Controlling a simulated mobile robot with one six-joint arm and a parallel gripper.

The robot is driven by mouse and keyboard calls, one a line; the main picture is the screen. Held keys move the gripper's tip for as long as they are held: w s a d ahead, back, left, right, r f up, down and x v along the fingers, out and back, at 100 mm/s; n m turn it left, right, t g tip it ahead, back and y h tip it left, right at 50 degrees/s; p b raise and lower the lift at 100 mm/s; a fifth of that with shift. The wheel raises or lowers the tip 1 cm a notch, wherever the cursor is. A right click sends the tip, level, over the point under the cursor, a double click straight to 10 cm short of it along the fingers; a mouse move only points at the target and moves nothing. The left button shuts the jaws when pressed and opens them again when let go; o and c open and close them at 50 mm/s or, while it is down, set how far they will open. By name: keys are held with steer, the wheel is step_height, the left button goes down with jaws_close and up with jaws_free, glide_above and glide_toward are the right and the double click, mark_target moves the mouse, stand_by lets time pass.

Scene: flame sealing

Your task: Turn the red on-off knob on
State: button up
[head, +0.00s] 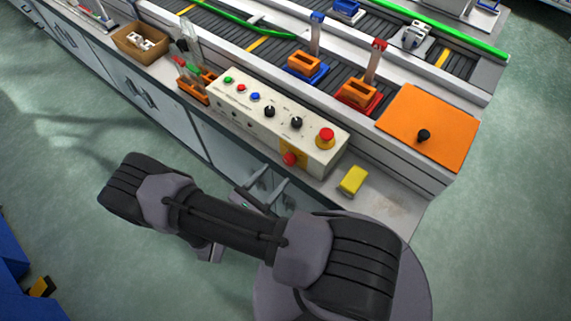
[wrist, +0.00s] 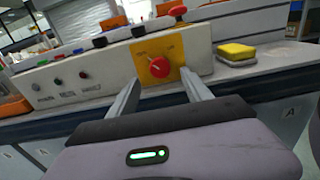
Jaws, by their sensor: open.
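The red on-off knob (head: 290,159) sits on a yellow plate (head: 299,151) on the front face of the beige control box (head: 252,119). In the wrist view, the knob (wrist: 158,67) appears between my two fingertips, near the top of the gap. My gripper (head: 272,177) is open and empty, in front of the box's right end and pointing at the plate. It also shows in the wrist view (wrist: 160,77). The fingers look short of the knob and apart from it. Small labels on the yellow plate are too blurred to read.
A red mushroom button (head: 325,137) and black dials (head: 296,122) stand on the box top. A yellow sponge (head: 352,180) lies right of the box. An orange board (head: 428,122) with a black knob lies behind it. The counter's front edge is below my gripper.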

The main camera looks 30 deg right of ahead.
mark_target(287, 163)
steer(key=b+x, duration=0.1)
steer(key=x, duration=0.5)
steer(key=shift+d, duration=0.2)
jaws_close()
